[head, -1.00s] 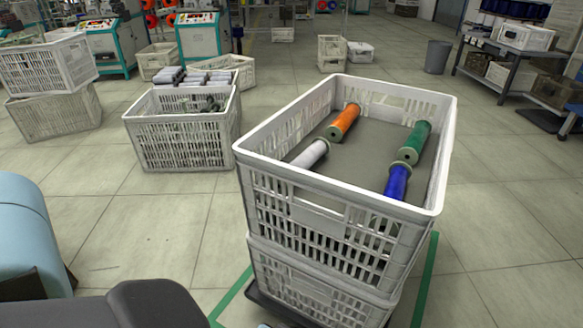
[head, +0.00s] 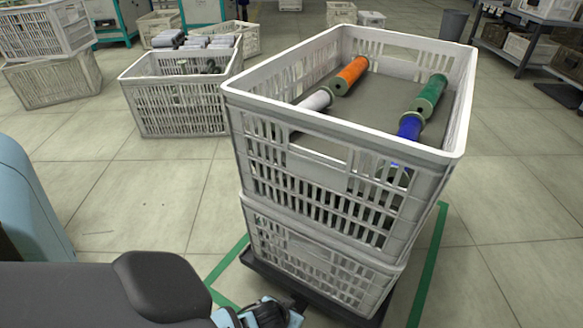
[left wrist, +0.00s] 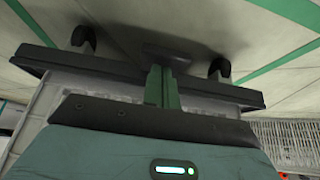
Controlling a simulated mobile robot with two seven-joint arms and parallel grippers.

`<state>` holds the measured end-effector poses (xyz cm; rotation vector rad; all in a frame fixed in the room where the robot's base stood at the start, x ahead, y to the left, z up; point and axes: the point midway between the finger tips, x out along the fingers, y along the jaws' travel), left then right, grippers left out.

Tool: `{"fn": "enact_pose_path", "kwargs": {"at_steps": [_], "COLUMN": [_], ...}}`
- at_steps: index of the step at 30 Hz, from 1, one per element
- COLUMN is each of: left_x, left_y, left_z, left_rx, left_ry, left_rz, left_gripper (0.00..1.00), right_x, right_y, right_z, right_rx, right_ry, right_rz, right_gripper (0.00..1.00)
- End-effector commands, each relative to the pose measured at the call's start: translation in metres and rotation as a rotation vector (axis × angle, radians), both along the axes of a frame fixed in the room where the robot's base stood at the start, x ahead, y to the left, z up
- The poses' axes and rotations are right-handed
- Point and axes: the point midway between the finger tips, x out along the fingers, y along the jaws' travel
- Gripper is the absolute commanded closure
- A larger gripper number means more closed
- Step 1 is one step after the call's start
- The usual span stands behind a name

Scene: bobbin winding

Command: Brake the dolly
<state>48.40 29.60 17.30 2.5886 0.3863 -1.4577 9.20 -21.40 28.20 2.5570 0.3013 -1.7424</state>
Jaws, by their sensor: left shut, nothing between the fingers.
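The dolly (head: 259,269) is a low dark platform under two stacked white crates, inside a green floor marking. In the left wrist view its dark edge (left wrist: 215,91) runs across the picture, with two dark casters (left wrist: 219,69) beyond it. A dark flat piece (left wrist: 168,52) sticks out between the casters, perhaps a brake pedal. My left gripper (left wrist: 160,72) is shut and empty, its green fingers overlapping the dolly edge and pointing at that piece; I cannot tell whether they touch. In the head view my left gripper (head: 283,313) is low beside the dolly's near left corner. My right gripper is out of view.
The upper crate (head: 345,140) holds orange, white, green and blue bobbins; the lower crate (head: 318,262) is under it. Another crate (head: 180,104) with grey items stands at left behind. A light blue rounded object (head: 28,205) is at the left edge. Floor is clear at right.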

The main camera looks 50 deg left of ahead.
Motion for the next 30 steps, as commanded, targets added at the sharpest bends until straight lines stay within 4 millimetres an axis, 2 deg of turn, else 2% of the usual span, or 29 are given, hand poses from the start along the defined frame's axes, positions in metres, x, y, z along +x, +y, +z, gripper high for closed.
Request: {"fn": "enact_pose_path", "kwargs": {"at_steps": [10,30], "left_x": [-0.001,-0.009], "left_y": [0.000,-0.003], "left_z": [0.000,-0.013], "left_rx": [0.001,0.037], "left_ry": [-0.001,-0.123], "left_rz": [-0.001,0.001], "left_gripper": [1.00,1.00], "right_x": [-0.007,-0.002], "right_y": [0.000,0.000], "right_z": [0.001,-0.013], "right_rx": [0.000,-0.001], "right_ry": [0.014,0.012], "right_rz": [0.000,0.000], "right_gripper": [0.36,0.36]}}
